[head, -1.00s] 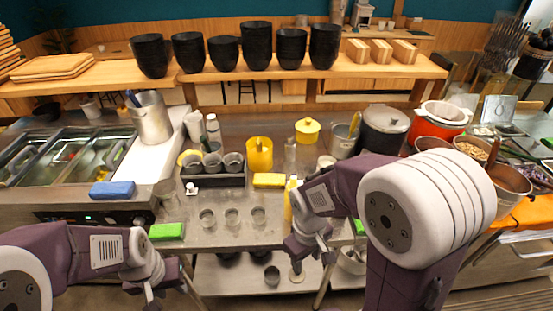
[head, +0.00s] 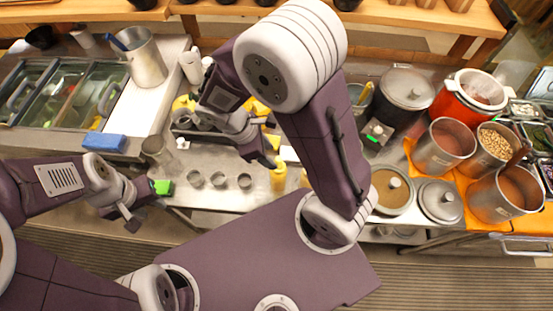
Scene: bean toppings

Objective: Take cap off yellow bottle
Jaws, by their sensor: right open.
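A yellow bottle (head: 278,180) stands upright on the metal counter, just left of my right forearm. My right gripper (head: 269,163) is open at the bottle's top, with its dark fingers pointing down and to the right. The gripper partly hides the top, so I cannot tell whether it touches the cap. My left gripper (head: 132,222) is low at the left, in front of the counter edge and away from the bottle. Its fingers are too small to tell whether they are open or shut.
Several small metal cups (head: 220,180) stand left of the bottle. Metal pots (head: 443,148) and a red cooker (head: 468,98) crowd the right. My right arm hides part of the counter.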

